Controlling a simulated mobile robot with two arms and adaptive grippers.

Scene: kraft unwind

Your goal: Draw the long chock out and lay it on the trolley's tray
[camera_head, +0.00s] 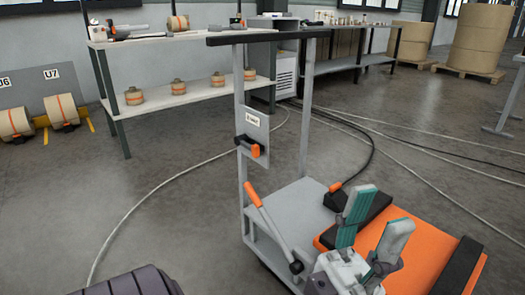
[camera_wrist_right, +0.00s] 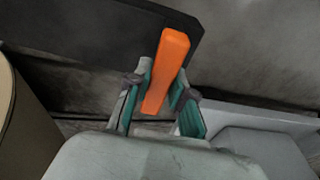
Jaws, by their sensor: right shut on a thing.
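An orange bar, apparently the long chock (camera_wrist_right: 166,72), stands between the teal fingers of my right gripper (camera_wrist_right: 162,92) in the right wrist view. That gripper is shut on it. A dark plate is behind the bar's upper end; I cannot tell whether the bar touches anything else. The trolley (camera_head: 242,155) has an upright frame and a grey tray (camera_head: 300,208) in the head view. My left gripper (camera_head: 380,212) is over the trolley's right part, its teal fingers apart and nothing between them. It hides part of the orange, black-edged deck (camera_head: 425,255). My right gripper is outside the head view.
An orange-handled lever (camera_head: 266,212) rises at the trolley's near left side. A black item with an orange knob (camera_head: 338,195) is on the tray. A brown rounded surface (camera_wrist_right: 12,110) is close at the left in the wrist view. Cables (camera_head: 180,178) cross the floor.

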